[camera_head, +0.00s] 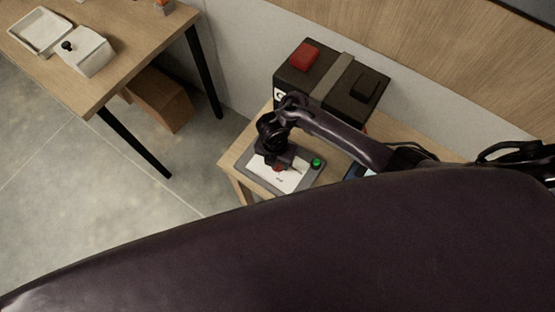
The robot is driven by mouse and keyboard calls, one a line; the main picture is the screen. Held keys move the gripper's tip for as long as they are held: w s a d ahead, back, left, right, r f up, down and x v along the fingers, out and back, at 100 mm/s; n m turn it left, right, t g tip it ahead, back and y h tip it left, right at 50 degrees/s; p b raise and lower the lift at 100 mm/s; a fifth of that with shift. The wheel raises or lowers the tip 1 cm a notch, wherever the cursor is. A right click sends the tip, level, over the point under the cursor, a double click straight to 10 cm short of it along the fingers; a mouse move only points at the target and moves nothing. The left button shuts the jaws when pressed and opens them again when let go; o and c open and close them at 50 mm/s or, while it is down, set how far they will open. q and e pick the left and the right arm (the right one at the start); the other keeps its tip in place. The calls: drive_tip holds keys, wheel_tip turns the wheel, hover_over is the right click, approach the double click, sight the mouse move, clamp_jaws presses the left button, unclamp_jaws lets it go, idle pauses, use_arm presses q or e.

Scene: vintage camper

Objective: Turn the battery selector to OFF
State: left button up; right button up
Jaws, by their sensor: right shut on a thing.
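The battery selector panel (290,183) is a grey plate with a white label, lying on a small wooden table. A bit of red, seemingly the selector knob (280,168), shows at the fingers of my right gripper (279,163). The right gripper comes down onto the panel from above and is shut on the knob, hiding most of it. Which way the knob points cannot be told. A green light or button (316,163) is on the panel's right side. My left gripper is not in view.
A black battery (330,78) with a red cap and a grey strap stands behind the panel. A wooden table (120,50) at upper left holds a white tray (40,31) and a white box (84,52). A cardboard box (160,98) is under it. My dark body fills the foreground.

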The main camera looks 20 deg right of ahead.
idle(0.5)
drive_tip(key=o, duration=1)
drive_tip(key=shift+c, duration=0.2)
drive_tip(key=shift+r, duration=0.1)
drive_tip(key=r, duration=0.2)
drive_tip(key=shift+w+a+r, duration=0.1)
drive_tip(key=shift+a+r, duration=0.1)
drive_tip(key=shift+r, duration=0.2)
drive_tip(key=shift+a+r, duration=0.25)
drive_tip(key=shift+r, duration=0.35)
drive_tip(key=shift+d+r, duration=0.2)
drive_tip(key=shift+r, duration=0.25)
drive_tip(key=shift+w+a+r, duration=0.1)
drive_tip(key=shift+w+r, duration=0.05)
drive_tip(key=shift+r, duration=0.25)
drive_tip(key=shift+w+a+r, duration=0.1)
drive_tip(key=shift+r, duration=0.3)
drive_tip(key=shift+d+r, duration=0.1)
drive_tip(key=shift+r, duration=0.3)
drive_tip(key=shift+s+d+r, duration=0.15)
drive_tip(key=shift+s+d, duration=0.05)
